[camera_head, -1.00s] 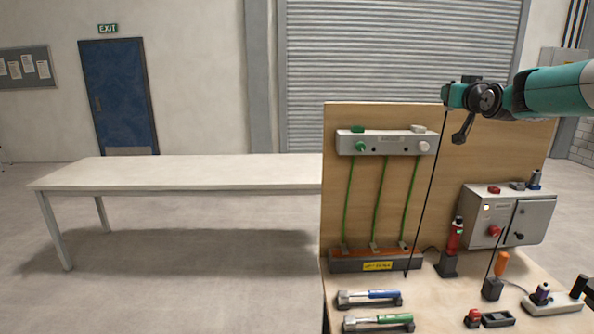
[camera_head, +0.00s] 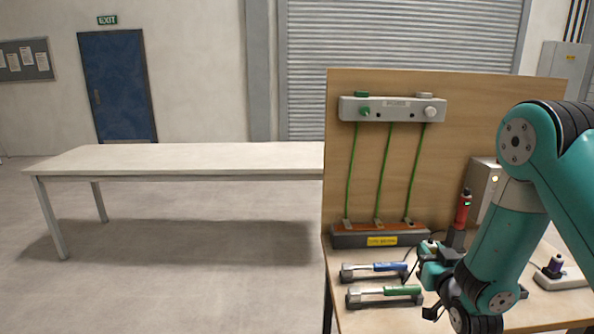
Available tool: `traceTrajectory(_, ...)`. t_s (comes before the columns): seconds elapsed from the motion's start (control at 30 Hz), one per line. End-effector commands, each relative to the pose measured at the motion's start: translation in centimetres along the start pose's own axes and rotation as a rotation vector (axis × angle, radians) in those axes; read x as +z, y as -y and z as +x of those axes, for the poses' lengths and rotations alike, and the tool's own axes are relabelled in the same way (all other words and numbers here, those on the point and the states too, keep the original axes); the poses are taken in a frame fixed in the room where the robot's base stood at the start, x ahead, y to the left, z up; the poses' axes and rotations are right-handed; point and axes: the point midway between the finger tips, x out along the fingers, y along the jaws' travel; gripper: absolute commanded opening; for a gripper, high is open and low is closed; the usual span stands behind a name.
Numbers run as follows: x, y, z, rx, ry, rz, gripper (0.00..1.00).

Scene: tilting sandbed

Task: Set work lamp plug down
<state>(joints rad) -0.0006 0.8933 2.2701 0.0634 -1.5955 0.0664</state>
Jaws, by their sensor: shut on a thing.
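My gripper (camera_head: 432,262) is low over the right-hand workbench, beside the right ends of the two hand tools. It is shut on the work lamp plug, seen only as a small pale part (camera_head: 430,246) at the jaws; the jaws hide most of it. A dark cable (camera_head: 411,268) shows just left of the gripper. I cannot tell whether the plug touches the bench.
A blue-handled tool (camera_head: 375,267) and a green-handled tool (camera_head: 385,291) lie in holders left of my gripper. A red device (camera_head: 462,209) stands behind it. A wooden panel (camera_head: 470,110) rises at the back. My arm hides much of the right bench.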

Motion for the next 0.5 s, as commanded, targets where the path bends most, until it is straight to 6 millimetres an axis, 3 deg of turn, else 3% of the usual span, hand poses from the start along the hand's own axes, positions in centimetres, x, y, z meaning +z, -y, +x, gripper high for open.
traceTrajectory(0.17,3.4,-0.1,-1.7,0.001,0.009,-0.002,0.00)
traceTrajectory(0.4,10.2,-0.2,-4.9,0.003,0.011,-0.002,0.00)
traceTrajectory(0.5,11.9,-0.2,-6.1,0.003,0.008,-0.002,0.00)
